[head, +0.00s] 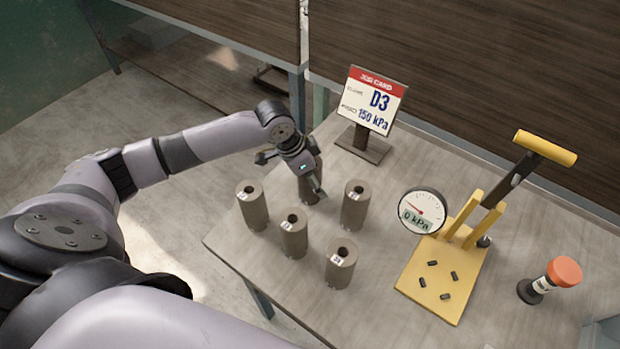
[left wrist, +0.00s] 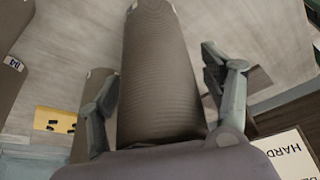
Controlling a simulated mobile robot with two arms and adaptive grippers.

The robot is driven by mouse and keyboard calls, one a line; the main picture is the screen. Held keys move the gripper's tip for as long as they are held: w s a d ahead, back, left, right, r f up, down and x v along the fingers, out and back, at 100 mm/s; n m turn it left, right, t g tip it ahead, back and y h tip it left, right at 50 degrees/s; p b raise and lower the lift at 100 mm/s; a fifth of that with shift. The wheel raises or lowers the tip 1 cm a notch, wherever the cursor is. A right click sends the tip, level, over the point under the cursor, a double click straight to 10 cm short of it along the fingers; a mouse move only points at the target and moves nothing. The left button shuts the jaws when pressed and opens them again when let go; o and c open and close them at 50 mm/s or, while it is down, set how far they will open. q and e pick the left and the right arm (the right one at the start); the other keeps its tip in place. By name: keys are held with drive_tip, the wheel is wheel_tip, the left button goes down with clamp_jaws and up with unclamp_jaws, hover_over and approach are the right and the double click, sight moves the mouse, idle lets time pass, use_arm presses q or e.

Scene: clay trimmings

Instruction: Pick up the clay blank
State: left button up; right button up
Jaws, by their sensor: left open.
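Several grey-brown clay blanks with a hole in the top and a small white label stand upright on the table. One blank (head: 309,188) at the back is partly hidden by my left gripper (head: 292,174). In the left wrist view this blank (left wrist: 163,75) stands between the two open fingers, with a visible gap on the right side. Other blanks stand at the left (head: 254,208), front middle (head: 294,236), right (head: 354,207) and front right (head: 341,267). My right gripper is not in view.
A job card (head: 374,101) reading "D3" and "150 kPa" stands behind the blanks. A yellow press (head: 440,277) with a lever (head: 528,160) and a gauge (head: 422,211) reading 0 kPa stands at right. An orange-topped tool (head: 563,272) is beyond it. The table's front left is clear.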

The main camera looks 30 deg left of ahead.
use_arm(q)
drive_tip(key=shift+c, duration=0.6)
drive_tip(key=shift+w+r, duration=0.1)
clamp_jaws()
